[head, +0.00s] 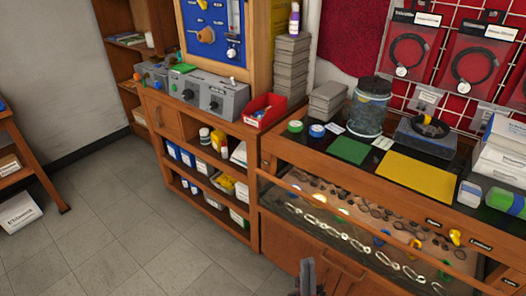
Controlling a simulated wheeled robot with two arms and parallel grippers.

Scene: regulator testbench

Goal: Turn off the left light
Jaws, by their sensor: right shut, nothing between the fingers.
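I cannot make out which thing is the left light; no lamp is clearly recognizable. A blue test panel (203,40) in a wooden frame stands at the top, with an orange-brown knob (206,35) and several small fittings. Grey control boxes (224,100) with dark knobs stand in a row on the wooden shelf unit below it. My right gripper (306,271) shows at the bottom edge, in front of the glass display counter and well away from the panel and boxes. It is shut and empty. My left gripper is not in view.
A red bin (265,111) sits right of the boxes, near stacked grey trays (291,66). The glass display counter (300,163) holds a clear jar (369,107) and a yellow mat (420,176).

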